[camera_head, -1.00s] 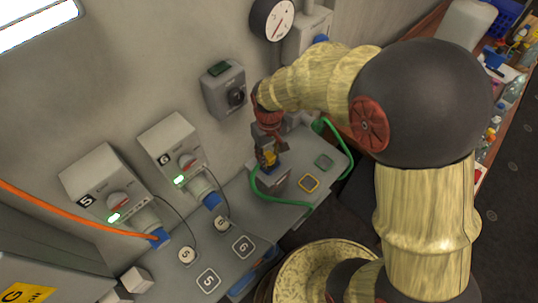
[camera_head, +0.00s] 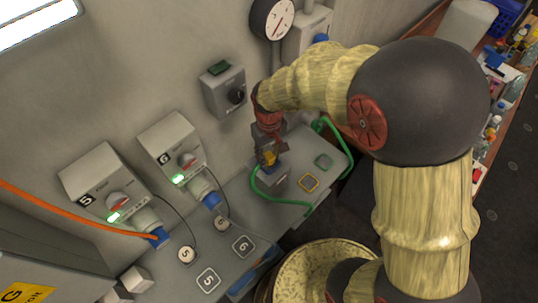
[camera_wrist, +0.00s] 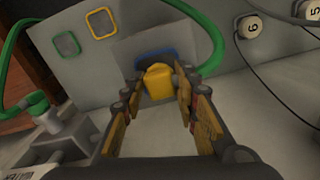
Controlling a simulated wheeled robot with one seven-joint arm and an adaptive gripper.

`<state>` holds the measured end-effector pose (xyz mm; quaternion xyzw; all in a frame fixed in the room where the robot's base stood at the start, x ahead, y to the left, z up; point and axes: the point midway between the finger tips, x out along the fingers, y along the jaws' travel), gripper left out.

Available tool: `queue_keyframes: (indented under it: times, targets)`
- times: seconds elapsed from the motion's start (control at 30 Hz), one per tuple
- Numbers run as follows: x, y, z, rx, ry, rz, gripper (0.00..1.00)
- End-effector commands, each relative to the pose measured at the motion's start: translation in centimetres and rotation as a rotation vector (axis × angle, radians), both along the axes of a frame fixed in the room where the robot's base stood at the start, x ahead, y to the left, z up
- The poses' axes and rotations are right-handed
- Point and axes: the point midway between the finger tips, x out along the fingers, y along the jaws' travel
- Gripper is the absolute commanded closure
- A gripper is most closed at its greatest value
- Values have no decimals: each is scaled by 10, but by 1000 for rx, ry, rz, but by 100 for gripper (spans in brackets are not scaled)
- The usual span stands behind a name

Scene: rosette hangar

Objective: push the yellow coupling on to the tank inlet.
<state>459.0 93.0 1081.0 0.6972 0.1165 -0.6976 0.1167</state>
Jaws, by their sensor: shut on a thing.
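My gripper (camera_head: 268,150) is in the middle of the head view, above the grey bench, its fingers shut on the yellow coupling (camera_head: 269,158). In the wrist view the yellow coupling (camera_wrist: 158,82) shows between the fingertips of my gripper (camera_wrist: 158,95). A blue part (camera_wrist: 145,53) shows right behind the coupling, and some blue shows near it in the head view. The green hose (camera_head: 258,190) curves round beside the coupling. I cannot tell which part is the tank inlet or whether the coupling touches it; the fingers hide much of this spot.
Yellow-framed (camera_head: 309,182) and green (camera_head: 324,161) square marks are on the bench. Grey units 5 (camera_head: 100,180) and 6 (camera_head: 172,143) stand at left, with an orange hose (camera_head: 60,215). A dial box (camera_head: 224,90) and a round gauge (camera_head: 272,19) are on the wall behind.

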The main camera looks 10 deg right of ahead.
Motion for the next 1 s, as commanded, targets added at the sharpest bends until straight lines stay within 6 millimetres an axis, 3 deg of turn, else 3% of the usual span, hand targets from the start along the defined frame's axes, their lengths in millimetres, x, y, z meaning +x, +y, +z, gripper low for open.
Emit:
queue_keyframes:
  times: [0.3,0.33,0.7,1.0]
  targets:
    - [0,0,-6,0,0,0,92]
    - [0,0,-6,0,0,0,69]
    - [0,0,-6,0,0,0,49]
    - [0,0,-5,0,0,0,49]
